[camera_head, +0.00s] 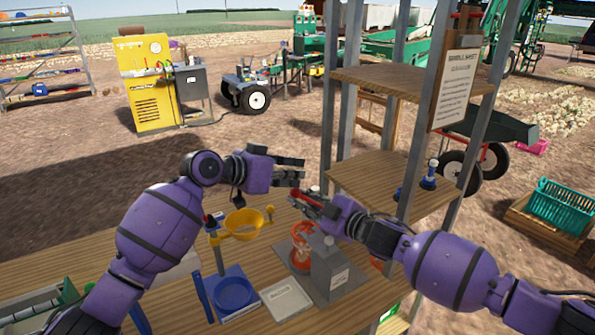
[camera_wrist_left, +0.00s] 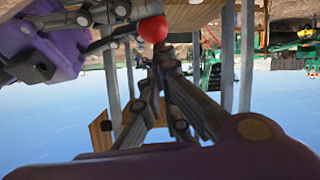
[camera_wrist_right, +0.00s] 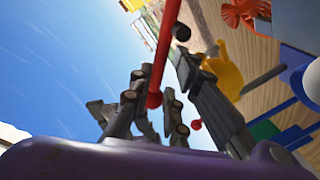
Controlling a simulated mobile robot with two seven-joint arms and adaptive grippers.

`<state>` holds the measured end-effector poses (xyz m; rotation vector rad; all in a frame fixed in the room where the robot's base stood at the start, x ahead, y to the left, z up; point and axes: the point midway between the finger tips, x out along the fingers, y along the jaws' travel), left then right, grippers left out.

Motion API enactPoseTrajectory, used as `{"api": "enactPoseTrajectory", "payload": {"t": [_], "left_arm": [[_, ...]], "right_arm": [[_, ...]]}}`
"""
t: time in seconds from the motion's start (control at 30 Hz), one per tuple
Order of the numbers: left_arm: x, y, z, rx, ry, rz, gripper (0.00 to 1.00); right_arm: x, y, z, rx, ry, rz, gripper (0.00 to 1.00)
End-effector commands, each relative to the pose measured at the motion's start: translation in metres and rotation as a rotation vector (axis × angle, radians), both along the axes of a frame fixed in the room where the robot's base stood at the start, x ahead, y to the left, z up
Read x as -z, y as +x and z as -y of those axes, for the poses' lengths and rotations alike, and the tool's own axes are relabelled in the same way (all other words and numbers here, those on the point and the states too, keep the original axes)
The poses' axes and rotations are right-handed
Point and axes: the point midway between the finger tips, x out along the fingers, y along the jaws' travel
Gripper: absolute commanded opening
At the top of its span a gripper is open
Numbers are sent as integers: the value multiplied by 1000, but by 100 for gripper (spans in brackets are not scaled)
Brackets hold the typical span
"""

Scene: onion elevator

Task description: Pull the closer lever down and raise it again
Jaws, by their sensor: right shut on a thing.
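A red lever rod (camera_head: 306,198) lies at my right gripper (camera_head: 312,202), above the wooden table. In the right wrist view the rod (camera_wrist_right: 162,50) passes between the fingers and has a rounded red end. My right gripper is shut on it. A red ball (camera_wrist_left: 153,28) shows in the left wrist view, beside the right gripper's fingers; its shaft is mostly hidden. My left gripper (camera_head: 294,172) is just above the lever, with its two fingers apart and nothing seen between them. A second lever cannot be made out clearly.
A shelf frame (camera_head: 385,178) with a hanging sign (camera_head: 455,88) stands right of both grippers.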

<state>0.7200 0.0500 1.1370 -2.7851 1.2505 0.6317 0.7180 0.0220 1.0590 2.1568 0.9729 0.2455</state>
Motion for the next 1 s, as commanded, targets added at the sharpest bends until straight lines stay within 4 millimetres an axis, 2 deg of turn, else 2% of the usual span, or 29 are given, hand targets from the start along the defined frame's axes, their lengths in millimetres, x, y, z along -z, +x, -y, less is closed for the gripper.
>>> {"api": "enactPoseTrajectory", "payload": {"t": [0.03, 0.1, 0.13, 0.3, 0.73, 0.87, 1.0], "left_arm": [[12, -1, -3, -2, 13, -20, 0], [13, -1, -4, -2, 16, -22, 0], [13, -2, -4, -2, 16, -23, 0], [15, -2, -4, -2, 17, -26, 0], [13, -2, -1, 1, 13, -23, 0], [12, -2, -2, 1, 12, -21, 0], [10, -1, -2, 0, 11, -18, 0]], "right_arm": [[-4, 4, 5, 9, 6, -1, 0], [-5, 5, 5, 11, 7, 1, 0], [-5, 5, 5, 11, 8, 1, 18], [-7, 6, 6, 12, 7, 5, 38], [-7, 0, 9, 9, 5, 5, 38], [-8, -13, 23, 9, 4, 5, 38], [-11, -35, 44, 9, 3, 4, 38]]}}
